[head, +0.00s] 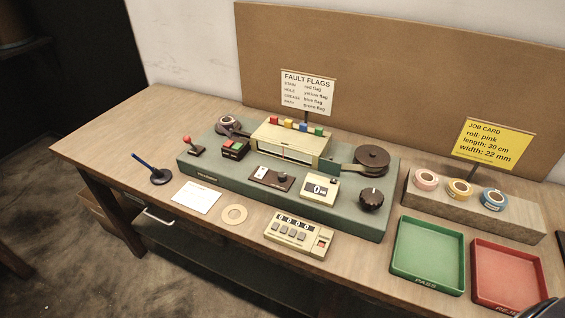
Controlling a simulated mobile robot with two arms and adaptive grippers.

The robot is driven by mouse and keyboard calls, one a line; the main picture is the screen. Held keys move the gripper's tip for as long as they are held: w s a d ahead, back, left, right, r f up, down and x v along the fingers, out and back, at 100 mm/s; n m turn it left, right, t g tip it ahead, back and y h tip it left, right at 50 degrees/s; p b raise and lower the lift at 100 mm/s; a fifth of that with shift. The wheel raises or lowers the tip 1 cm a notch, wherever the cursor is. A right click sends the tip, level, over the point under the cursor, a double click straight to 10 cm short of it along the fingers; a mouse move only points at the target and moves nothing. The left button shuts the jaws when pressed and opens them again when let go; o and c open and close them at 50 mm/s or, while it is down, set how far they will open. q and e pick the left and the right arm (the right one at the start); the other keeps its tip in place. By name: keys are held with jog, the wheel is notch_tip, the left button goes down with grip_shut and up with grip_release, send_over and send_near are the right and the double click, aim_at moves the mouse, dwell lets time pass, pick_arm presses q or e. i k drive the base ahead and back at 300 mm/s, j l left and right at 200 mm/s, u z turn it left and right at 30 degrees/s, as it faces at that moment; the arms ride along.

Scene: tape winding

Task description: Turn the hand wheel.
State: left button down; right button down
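The tape winding machine has a green base (225,172) on the wooden table. Nothing touches the wheel. My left gripper is not in view. A dark shape at the bottom right corner may be part of my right arm; no fingertips show.
A green tray (428,287) and a red tray (509,304) stand at the front right. Pink (426,180), yellow and blue tape rolls sit on a raised block (480,212). A keypad box (300,237) lies in front of the machine. A tall brown board (400,70) stands behind.

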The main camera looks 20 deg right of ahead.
aim_at(371, 198)
jog(key=z, duration=1.3)
